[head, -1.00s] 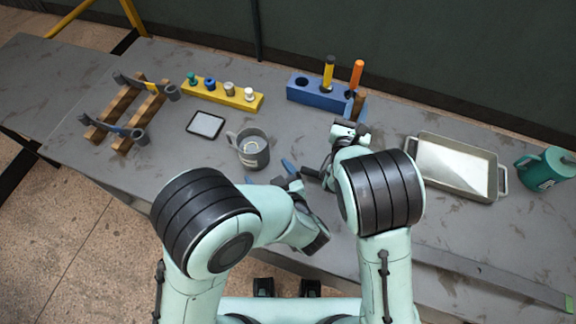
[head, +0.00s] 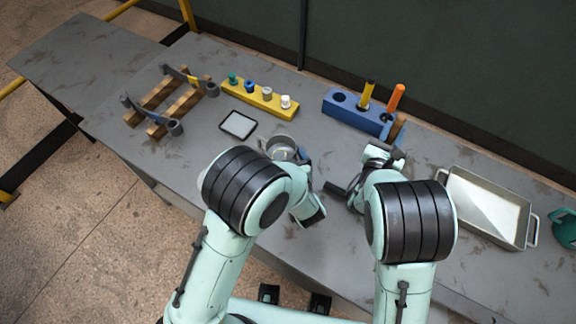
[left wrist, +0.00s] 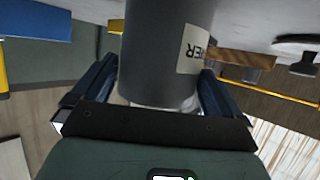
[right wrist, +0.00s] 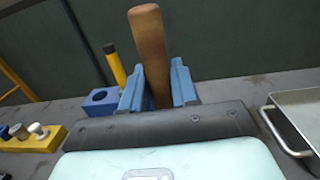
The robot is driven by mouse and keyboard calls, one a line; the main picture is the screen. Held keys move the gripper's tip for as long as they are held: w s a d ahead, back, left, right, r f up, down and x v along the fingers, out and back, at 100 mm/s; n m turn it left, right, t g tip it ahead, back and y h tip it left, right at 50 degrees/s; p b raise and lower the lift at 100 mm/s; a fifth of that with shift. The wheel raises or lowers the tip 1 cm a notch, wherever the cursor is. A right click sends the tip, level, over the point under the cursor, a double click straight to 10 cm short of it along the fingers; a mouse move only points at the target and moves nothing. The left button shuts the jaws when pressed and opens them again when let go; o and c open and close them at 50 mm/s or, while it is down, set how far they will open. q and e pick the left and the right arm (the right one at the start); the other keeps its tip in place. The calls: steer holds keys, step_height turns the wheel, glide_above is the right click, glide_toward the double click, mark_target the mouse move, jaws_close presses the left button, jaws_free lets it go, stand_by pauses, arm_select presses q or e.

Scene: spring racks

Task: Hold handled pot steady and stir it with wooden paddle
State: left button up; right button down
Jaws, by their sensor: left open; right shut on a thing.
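The grey handled pot (head: 281,143) stands on the bench, partly hidden behind my left arm in the head view. In the left wrist view its dark body (left wrist: 160,45), with a white label, stands between the fingers. My left gripper (left wrist: 158,88) is open around it; contact cannot be told. The wooden paddle (right wrist: 150,50) stands upright in the right wrist view, with its lower part hidden. My right gripper (right wrist: 156,88) is shut on it. In the head view the paddle (head: 399,129) is at the right end of the blue block (head: 350,115).
The blue block also holds a yellow-handled and an orange-handled tool. A yellow rack (head: 258,97) with several knobs, a dark-framed tablet (head: 238,125) and a wooden rack (head: 165,108) lie to the left. A metal tray (head: 488,206) and teal can (head: 566,229) are at the right.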

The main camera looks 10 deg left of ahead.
arm_select(q)
steer(key=shift+w+a+f, duration=0.15)
steer(key=shift+w, duration=0.15)
steer(key=c, duration=1.1)
steer(key=shift+o, duration=0.2)
